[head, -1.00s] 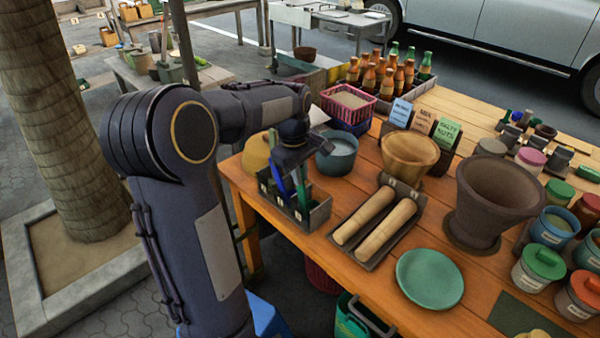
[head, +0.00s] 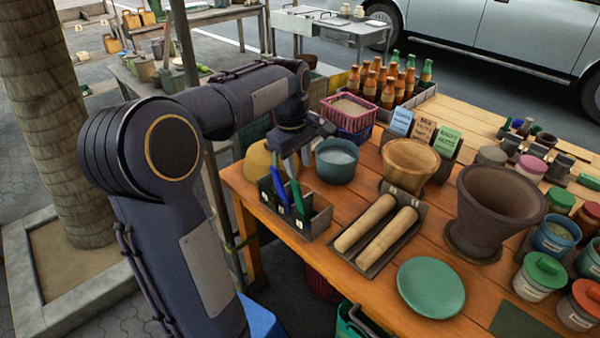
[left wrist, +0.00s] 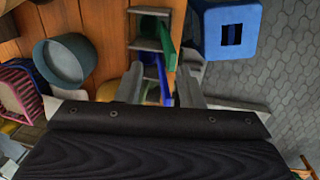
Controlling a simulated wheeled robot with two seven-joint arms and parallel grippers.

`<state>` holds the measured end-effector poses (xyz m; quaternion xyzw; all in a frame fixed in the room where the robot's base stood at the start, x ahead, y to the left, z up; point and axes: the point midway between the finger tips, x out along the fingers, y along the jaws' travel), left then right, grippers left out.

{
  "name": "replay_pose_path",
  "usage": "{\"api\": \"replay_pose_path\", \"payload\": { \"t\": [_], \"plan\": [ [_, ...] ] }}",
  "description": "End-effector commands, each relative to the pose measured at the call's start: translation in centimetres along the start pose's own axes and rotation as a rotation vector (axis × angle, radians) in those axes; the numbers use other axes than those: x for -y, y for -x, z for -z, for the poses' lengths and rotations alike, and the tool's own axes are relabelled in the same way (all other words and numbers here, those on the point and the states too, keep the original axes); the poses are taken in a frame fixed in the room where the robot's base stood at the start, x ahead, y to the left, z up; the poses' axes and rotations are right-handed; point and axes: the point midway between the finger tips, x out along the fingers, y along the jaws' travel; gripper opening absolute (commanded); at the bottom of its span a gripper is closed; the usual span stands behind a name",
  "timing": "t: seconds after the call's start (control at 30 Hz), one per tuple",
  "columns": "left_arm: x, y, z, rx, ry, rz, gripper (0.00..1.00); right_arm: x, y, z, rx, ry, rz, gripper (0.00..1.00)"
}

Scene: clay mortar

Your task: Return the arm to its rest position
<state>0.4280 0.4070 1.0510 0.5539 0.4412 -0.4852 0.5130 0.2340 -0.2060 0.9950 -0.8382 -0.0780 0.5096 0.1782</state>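My left gripper (head: 295,162) hangs fingers down above the compartment holder (head: 312,220) at the near left of the wooden table. Its two fingers are apart in the left wrist view (left wrist: 161,88), with nothing gripped between them. A blue-handled tool (head: 280,186) and a green-handled tool (head: 297,192) stand tilted in the holder, below the fingers. The blue tool (left wrist: 163,80) and the green tool (left wrist: 169,50) also show in the wrist view. My right gripper is in neither view.
A teal pot (head: 337,168) and a yellow rounded bowl (head: 257,160) stand close to the gripper. Two pestles (head: 385,238) lie in a tray beside the holder. A large clay mortar (head: 495,215) stands further right. A palm trunk (head: 55,120) rises at left.

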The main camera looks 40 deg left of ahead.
Motion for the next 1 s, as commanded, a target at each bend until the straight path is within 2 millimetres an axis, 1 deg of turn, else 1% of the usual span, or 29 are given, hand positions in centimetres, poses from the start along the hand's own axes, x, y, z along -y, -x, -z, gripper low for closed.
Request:
{"api": "replay_pose_path", "payload": {
  "t": [0.03, 0.1, 0.37, 0.47, 0.57, 0.67, 0.7, 0.73, 0.8, 0.9, 1.0],
  "plan": [
    [0.0, 0.5, 0.0, 0.0, 0.0, 0.0, 0.34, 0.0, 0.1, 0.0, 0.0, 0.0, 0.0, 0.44],
    [0.0, 0.9, 0.0, 0.0, 0.0, -0.001, 0.34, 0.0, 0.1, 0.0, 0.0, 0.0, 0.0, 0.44],
    [0.1, 1.1, -0.1, 0.003, -0.006, -0.002, 0.34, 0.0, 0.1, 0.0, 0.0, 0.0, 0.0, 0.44],
    [1.1, 1.4, -1.3, 0.025, -0.072, -0.03, 0.34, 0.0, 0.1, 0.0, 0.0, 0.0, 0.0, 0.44],
    [3.3, 1.9, -4.2, 0.066, -0.243, -0.102, 0.34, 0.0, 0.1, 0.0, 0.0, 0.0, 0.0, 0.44],
    [6.7, 2.0, -8.6, 0.098, -0.491, -0.21, 0.34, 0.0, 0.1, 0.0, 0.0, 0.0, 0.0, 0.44],
    [8.2, 1.9, -10.4, 0.102, -0.597, -0.256, 0.34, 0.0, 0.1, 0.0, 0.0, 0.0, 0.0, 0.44],
    [9.2, 1.7, -11.8, 0.1, -0.675, -0.289, 0.34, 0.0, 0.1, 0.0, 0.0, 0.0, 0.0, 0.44],
    [11.7, 1.0, -14.8, 0.088, -0.845, -0.36, 0.34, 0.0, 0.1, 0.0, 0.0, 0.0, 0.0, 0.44],
    [14.7, -0.4, -18.1, 0.052, -1.047, -0.439, 0.34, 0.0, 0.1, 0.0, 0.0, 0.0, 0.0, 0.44],
    [16.8, -1.8, -20.3, 0.017, -1.186, -0.488, 0.34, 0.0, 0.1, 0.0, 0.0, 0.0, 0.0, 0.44]
  ]
}}
